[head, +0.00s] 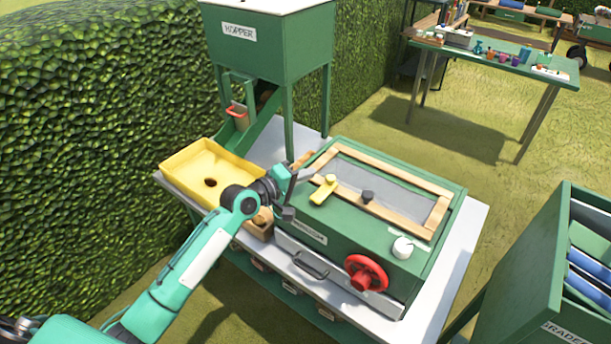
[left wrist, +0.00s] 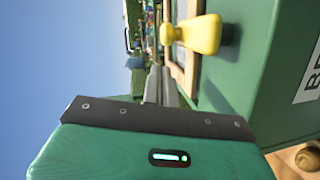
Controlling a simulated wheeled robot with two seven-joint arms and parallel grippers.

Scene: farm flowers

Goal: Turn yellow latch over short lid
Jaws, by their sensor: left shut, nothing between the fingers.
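The yellow latch (head: 324,190) sits on top of the green box (head: 372,236), near the left front end of its framed lid (head: 384,178). In the head view the latch slants, with its knob end toward the back right. The latch (left wrist: 198,34) also shows in the left wrist view, just beyond and to the right of my fingertips. My left gripper (head: 296,190) is shut and empty at the left side of the box, close to the latch but apart from it. It also shows in the left wrist view (left wrist: 160,80). My right gripper is not in view.
A dark knob (head: 367,196) stands on the lid, and a white knob (head: 403,247) and red wheel (head: 366,273) are on the box's right front. A yellow tray (head: 210,172) and the green hopper (head: 268,50) stand left and behind. A green crate (head: 545,285) is at right.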

